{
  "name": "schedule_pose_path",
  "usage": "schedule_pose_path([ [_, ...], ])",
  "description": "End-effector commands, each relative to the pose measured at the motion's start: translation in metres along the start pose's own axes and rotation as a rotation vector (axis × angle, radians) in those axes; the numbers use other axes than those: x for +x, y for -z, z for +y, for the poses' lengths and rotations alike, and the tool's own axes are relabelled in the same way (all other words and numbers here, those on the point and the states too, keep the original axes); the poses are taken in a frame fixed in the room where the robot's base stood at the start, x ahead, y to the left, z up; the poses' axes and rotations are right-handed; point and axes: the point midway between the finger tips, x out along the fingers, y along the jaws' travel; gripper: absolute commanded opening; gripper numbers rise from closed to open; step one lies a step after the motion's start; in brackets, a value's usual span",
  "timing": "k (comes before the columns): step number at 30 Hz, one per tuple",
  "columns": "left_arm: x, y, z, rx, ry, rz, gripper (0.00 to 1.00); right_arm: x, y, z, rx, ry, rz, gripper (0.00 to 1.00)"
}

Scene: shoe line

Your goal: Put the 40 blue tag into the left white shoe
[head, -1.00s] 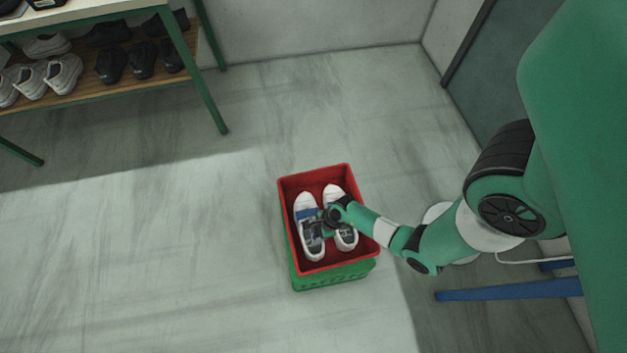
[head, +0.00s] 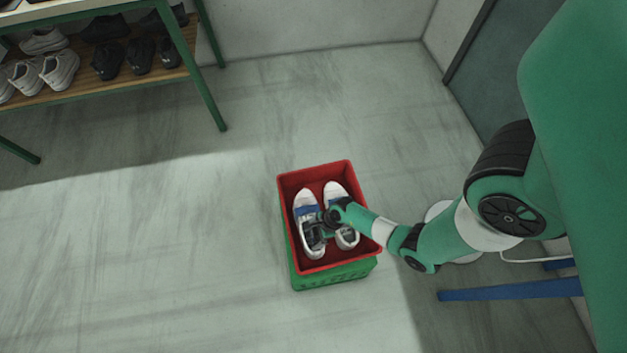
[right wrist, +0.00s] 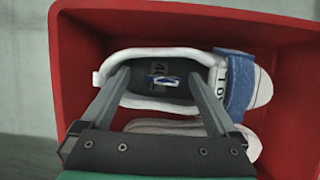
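The left white shoe (head: 305,197) lies in a red crate, its toe towards the far end. It has a blue band (right wrist: 238,84) across its front and a dark inside. A small blue-and-white piece, seemingly the blue tag (right wrist: 163,79), lies inside the shoe opening; its number is not readable. My right gripper (head: 322,226) is over the left shoe, and the right wrist view shows its fingers (right wrist: 160,73) spread apart at the opening, with the tag between and beyond them, seemingly not gripped. My left gripper is not in view.
The right white shoe (head: 335,190) lies beside it, partly hidden by my right arm. The red crate (head: 314,170) has raised walls close around both shoes and stands on a green crate (head: 335,277). A shoe rack (head: 130,79) stands at the upper left. The floor between is clear.

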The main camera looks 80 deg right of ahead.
Motion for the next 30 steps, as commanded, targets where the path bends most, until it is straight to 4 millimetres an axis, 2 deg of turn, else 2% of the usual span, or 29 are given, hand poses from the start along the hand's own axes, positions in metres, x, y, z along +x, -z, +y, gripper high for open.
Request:
schedule_pose_path([
  [5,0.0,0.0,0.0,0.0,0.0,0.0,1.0,-0.001,0.0,0.0,0.0,0.001,0.0,0.96],
  [8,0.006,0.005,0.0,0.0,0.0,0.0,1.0,-0.009,-0.001,0.0,0.001,0.001,0.0,0.96],
  [11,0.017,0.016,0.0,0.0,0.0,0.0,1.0,-0.028,-0.003,0.0,0.004,0.002,0.0,0.96],
  [18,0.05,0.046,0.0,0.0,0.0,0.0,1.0,-0.087,-0.003,0.0,0.004,0.003,0.0,0.96],
  [21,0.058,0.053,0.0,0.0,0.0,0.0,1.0,-0.104,-0.002,0.0,0.004,0.002,0.0,0.96],
  [25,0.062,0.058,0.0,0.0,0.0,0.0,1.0,-0.116,-0.001,0.001,0.002,0.001,0.0,0.96],
  [30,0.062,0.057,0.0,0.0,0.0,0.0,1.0,-0.116,0.0,0.001,0.0,-0.001,0.0,0.96],
])
